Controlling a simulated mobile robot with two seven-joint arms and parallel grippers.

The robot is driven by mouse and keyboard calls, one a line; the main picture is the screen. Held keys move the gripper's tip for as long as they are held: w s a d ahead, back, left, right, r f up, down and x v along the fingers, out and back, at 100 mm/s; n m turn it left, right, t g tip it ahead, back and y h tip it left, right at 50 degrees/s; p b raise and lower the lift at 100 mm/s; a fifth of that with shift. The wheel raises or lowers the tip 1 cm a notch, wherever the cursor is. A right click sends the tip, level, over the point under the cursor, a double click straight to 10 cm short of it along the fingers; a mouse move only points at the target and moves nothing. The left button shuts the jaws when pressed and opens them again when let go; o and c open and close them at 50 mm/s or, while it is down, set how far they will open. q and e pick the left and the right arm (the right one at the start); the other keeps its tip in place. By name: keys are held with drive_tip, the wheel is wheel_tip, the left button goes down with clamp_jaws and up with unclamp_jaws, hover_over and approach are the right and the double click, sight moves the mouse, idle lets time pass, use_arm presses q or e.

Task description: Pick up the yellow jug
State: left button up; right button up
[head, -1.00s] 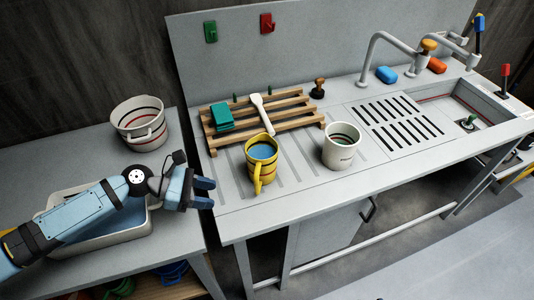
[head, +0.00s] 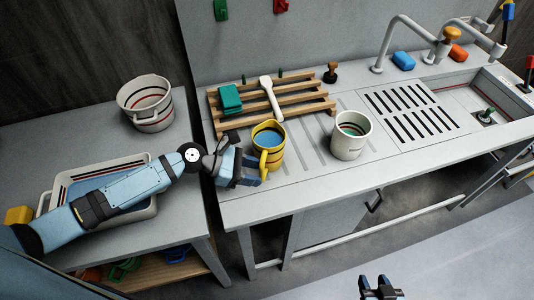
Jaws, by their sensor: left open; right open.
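The yellow jug (head: 274,158) stands upright on the grey draining counter, with a blue inside and dark bands. I cannot tell whether a finger touches the handle. My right gripper (head: 381,287) is open and empty at the bottom edge of the view, over the floor and away from the counter.
A white pot (head: 350,148) stands close to the right of the jug. A white bucket (head: 147,121) and a tray (head: 60,187) sit on the left table.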

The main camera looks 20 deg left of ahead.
use_arm(q)
drive_tip(key=x, duration=0.4)
drive_tip(key=shift+w+d+r, duration=0.1)
drive_tip(key=shift+w, duration=0.15)
drive_tip(key=shift+c, duration=0.8)
clamp_jaws()
drive_tip(key=shift+r+p, duration=0.1)
drive_tip(key=shift+p, duration=0.2)
drive_tip(key=shift+r, duration=0.5)
wheel_tip(320, 180, up, 19)
drive_tip(key=p, duration=0.1)
drive_tip(key=w+a+n+t+y+p, duration=0.1)
drive_tip(key=w+a+n+t+y, duration=0.1)
drive_tip(key=a, duration=0.8)
drive_tip(key=shift+w+a+f+n+t+p, duration=0.35)
drive_tip(key=shift+w+n+t, duration=0.4)
drive_tip(key=shift+t, duration=0.25)
